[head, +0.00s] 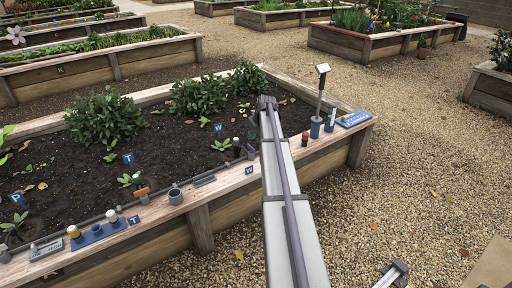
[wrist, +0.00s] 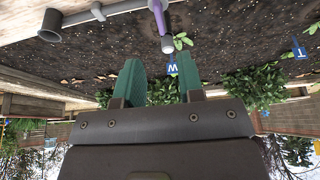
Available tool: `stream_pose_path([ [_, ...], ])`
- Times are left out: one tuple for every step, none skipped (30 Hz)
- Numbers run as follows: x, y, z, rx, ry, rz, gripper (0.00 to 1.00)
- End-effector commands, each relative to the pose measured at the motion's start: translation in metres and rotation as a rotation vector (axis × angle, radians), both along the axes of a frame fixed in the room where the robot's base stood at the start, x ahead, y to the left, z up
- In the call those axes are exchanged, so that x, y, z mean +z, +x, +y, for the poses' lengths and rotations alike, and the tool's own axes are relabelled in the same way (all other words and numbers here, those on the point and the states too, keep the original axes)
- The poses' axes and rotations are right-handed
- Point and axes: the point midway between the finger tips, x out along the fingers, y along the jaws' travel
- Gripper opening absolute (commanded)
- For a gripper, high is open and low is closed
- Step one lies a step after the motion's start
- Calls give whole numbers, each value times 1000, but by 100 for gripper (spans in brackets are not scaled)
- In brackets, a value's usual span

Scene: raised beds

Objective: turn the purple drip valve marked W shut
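The purple drip valve (head: 251,151) stands at the inner edge of the near bed's front ledge, beside a small W plate (head: 249,170). My arm passes close to its right. In the wrist view the purple valve handle (wrist: 158,16) shows at the top, on a grey pipe (wrist: 115,9). My gripper (wrist: 158,80) has two green fingers spread apart with nothing between them. The valve is beyond the fingertips, not touched. A blue W marker (wrist: 172,68) in the soil shows near the right finger.
To the right are a red-capped bottle (head: 305,139), a blue holder with an upright tool (head: 316,126) and a blue sign (head: 354,119). Leafy plants (head: 199,95) grow behind.

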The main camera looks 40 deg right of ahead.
Motion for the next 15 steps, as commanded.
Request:
stream_pose_path([
  [-9, 2, 0, 0, 0, 0, 35],
  [-13, 4, -1, 0, 0, 0, 35],
  [-20, 6, -1, 0, 0, 0, 35],
  [-26, 8, -1, 0, 0, 1, 35],
  [-33, 10, -1, 0, 0, 1, 35],
  [-42, 13, -2, 0, 0, 1, 35],
  [-50, 16, -2, 0, 0, 1, 35],
  [-57, 19, -3, 0, 1, 1, 35],
  [-67, 23, -3, -1, 1, 1, 35],
  [-73, 26, -3, -1, 1, 1, 35],
  [-80, 28, -3, -1, 1, 1, 35],
  [-87, 32, -4, -1, 2, 1, 35],
  [-92, 34, -4, -1, 2, 1, 35],
  [-95, 36, -4, -1, 2, 1, 35],
  [-98, 38, -4, -1, 2, 1, 35],
])
